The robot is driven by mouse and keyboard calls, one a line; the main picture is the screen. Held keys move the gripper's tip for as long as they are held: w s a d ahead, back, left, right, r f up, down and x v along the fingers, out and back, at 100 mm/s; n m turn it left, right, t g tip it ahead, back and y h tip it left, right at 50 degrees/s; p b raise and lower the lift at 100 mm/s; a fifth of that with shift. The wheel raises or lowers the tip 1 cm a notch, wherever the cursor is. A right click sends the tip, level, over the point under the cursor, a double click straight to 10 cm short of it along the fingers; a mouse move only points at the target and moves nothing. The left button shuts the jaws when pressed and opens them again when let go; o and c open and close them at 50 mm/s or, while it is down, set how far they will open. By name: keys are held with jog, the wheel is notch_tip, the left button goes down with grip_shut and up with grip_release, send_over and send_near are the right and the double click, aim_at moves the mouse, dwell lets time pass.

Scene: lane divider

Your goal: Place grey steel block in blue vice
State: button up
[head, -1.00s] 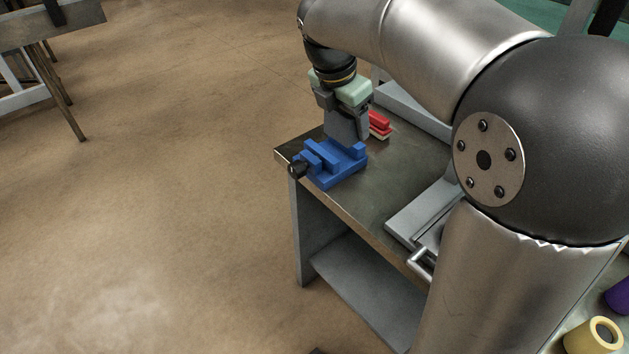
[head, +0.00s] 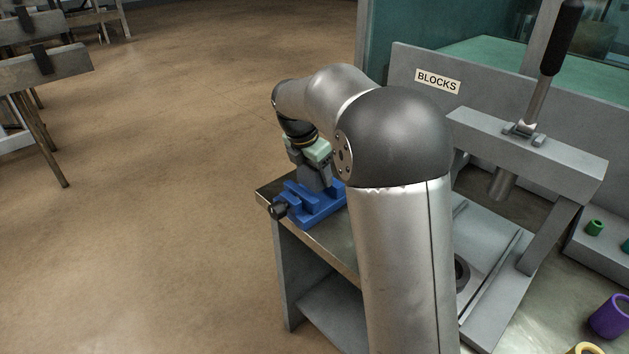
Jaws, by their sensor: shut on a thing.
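My gripper (head: 314,168) is directly over the vice, pointing down, and is shut on the grey steel block (head: 315,181). The block's lower end is down at the vice, by its jaws. I cannot tell whether it touches the vice floor. My arm hides the right side of the vice and part of the bench.
A grey arbor press (head: 530,150) with a long black-gripped lever stands to the right. Behind it is a panel labelled BLOCKS (head: 437,82). Purple (head: 609,316), yellow (head: 586,349) and green (head: 594,228) pieces lie at the right. Open floor is left of the bench.

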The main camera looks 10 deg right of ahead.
aim_at(314, 182)
jog(key=shift+w+f, duration=0.5)
jog(key=shift+f, duration=1.6)
jog(key=shift+f, duration=0.1)
jog(key=o, duration=1.3)
jog(key=shift+f, duration=0.1)
jog(key=v, duration=1.2)
jog(key=s+f+m+y, duration=0.1)
jog(key=s+f+m, duration=0.3)
jog(key=s+m, duration=0.4)
jog(key=s+d+f+m+g+y, duration=0.1)
jog(key=s+f+m, duration=0.3)
jog(key=s+m, duration=0.4)
jog(key=s+d+f+m+y, duration=0.1)
jog(key=s+f+m, duration=0.3)
jog(key=s, duration=1.3)
jog(key=m, duration=0.4)
jog(key=shift+d+g+p, duration=0.25)
jog(key=shift+g+p, duration=0.05)
